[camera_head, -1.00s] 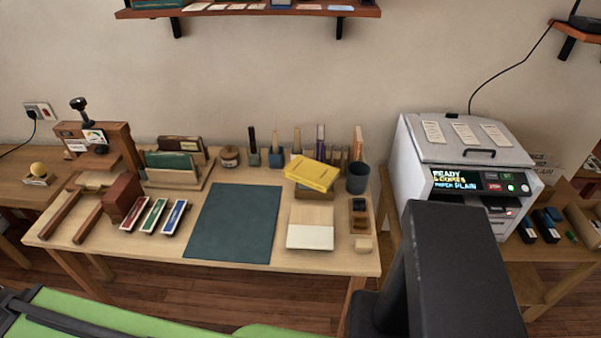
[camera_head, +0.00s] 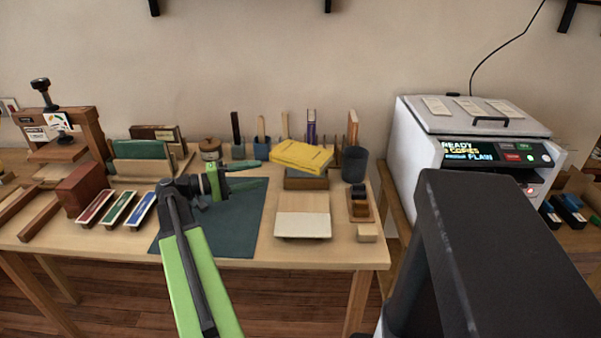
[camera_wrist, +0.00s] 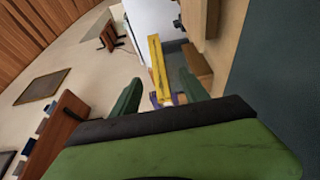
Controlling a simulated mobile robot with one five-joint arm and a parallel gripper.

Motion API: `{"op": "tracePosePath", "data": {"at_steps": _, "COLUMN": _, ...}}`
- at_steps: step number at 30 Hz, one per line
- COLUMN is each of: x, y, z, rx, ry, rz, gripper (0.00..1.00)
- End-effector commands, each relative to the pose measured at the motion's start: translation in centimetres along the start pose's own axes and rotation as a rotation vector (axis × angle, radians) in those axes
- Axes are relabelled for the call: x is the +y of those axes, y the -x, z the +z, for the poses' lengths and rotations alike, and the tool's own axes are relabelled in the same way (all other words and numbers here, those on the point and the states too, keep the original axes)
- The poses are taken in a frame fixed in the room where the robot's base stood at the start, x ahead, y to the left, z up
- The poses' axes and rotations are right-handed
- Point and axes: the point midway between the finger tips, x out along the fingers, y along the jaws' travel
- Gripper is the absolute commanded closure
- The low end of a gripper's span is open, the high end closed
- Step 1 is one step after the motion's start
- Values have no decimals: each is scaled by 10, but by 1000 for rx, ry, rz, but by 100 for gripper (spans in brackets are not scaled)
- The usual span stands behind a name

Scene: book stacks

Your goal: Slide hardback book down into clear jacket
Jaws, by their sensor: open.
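A yellow hardback book (camera_head: 301,156) lies flat on a small dark block (camera_head: 306,181) on the table, overhanging it. It also shows edge-on in the wrist view (camera_wrist: 157,62), between the fingers in the picture and ahead of them. My gripper (camera_head: 256,173) is open and empty, left of the book, its green fingers pointing at it across a gap. In the wrist view the gripper (camera_wrist: 158,84) has its fingers spread. A pale board with a whitish lower part (camera_head: 302,225) lies in front of the book; I cannot tell whether this is the clear jacket.
A dark green mat (camera_head: 233,243) lies under my arm. A dark cup (camera_head: 354,165) stands right of the book, and upright books (camera_head: 311,126) stand behind it. Coloured trays (camera_head: 118,209) and a wooden press (camera_head: 62,148) are at left. A printer (camera_head: 475,143) stands right.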

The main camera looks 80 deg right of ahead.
Motion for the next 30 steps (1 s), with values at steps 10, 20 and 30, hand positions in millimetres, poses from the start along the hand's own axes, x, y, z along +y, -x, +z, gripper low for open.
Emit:
{"op": "tracePosePath", "data": {"at_steps": 10, "x": 4, "y": -48, "z": 2, "rx": -7, "ry": -1, "rz": 8, "gripper": 47}}
{"op": "tracePosePath", "data": {"at_steps": 20, "x": 4, "y": -116, "z": 1, "rx": -2, "ry": -1, "rz": 6, "gripper": 47}}
{"op": "tracePosePath", "data": {"at_steps": 30, "x": 5, "y": -133, "z": 1, "rx": -1, "ry": -1, "rz": 6, "gripper": 47}}
